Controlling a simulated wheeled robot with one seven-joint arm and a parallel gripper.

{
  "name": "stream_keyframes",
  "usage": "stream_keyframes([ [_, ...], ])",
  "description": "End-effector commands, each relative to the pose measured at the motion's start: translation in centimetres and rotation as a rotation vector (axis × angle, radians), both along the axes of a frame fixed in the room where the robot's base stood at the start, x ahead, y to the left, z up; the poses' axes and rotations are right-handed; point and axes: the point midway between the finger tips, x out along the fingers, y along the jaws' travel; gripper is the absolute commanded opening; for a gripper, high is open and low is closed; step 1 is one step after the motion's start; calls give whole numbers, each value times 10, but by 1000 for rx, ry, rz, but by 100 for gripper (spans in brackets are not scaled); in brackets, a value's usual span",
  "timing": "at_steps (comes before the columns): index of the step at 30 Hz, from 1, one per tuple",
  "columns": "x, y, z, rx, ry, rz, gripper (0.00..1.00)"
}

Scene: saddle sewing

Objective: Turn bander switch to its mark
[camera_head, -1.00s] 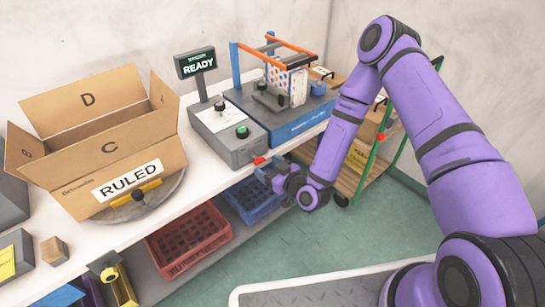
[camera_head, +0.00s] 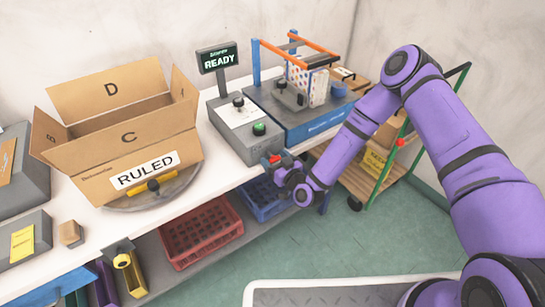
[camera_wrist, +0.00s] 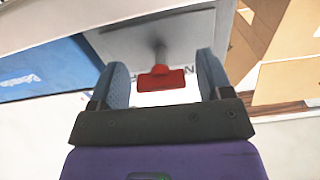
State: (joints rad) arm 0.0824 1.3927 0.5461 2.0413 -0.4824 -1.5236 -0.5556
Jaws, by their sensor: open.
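The red switch handle (camera_head: 273,158) sticks out from the front of the grey control box (camera_head: 236,147), low by the bench edge. In the wrist view the red handle (camera_wrist: 161,78) sits on a grey stem and appears between my two blue-grey fingers. My gripper (camera_head: 281,167) is open at the box front, with the fingers apart on either side of the handle. I see clear gaps between handle and fingers in the wrist view (camera_wrist: 162,82). The switch's mark cannot be made out; part of the panel is hidden by the handle and fingers.
A blue banding machine (camera_head: 310,118) with orange bars stands right of the control box, and a READY display (camera_head: 217,60) behind it. A large open carton (camera_head: 128,147) sits on the left. Red (camera_head: 201,229) and blue (camera_head: 262,196) crates lie below. A green-framed cart (camera_head: 385,165) stands right.

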Motion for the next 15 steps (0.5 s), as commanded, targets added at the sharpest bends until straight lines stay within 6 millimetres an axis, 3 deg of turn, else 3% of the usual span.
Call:
stream_keyframes([
  [6,12,9,0,1,-1,0,72],
  [15,13,9,0,1,1,0,70],
])
